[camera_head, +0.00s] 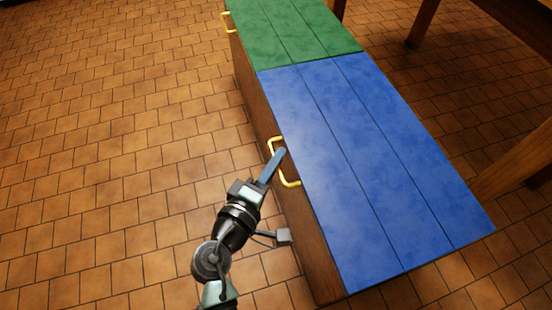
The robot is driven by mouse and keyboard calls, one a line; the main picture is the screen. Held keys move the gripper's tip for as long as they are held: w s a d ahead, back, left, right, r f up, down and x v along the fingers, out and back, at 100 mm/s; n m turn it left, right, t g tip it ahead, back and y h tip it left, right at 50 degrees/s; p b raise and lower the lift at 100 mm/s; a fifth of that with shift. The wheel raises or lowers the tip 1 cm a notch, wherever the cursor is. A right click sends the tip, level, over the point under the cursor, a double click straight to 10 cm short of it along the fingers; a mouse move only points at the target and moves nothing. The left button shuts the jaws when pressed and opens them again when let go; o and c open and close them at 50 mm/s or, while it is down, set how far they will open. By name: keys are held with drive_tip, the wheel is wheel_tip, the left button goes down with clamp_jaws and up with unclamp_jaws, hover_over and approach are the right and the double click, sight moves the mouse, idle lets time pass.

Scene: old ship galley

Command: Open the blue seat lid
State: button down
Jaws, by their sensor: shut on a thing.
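The blue seat lid (375,165) lies flat and closed on a long wooden bench box, filling the right half of the view. A yellow handle (291,184) is fixed at its left edge. My gripper (281,152) reaches up from the lower left, and its fingers are shut on the yellow handle, near the handle's upper part. The fingers cover a little of the handle.
A green seat lid (290,30) with its own yellow handle (226,21) adjoins the blue lid at the top. The bench's wooden side (311,240) faces left. Wooden table legs (422,22) stand on the right. The tiled floor (110,150) to the left is clear.

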drive_tip(key=shift+d+r, duration=0.3)
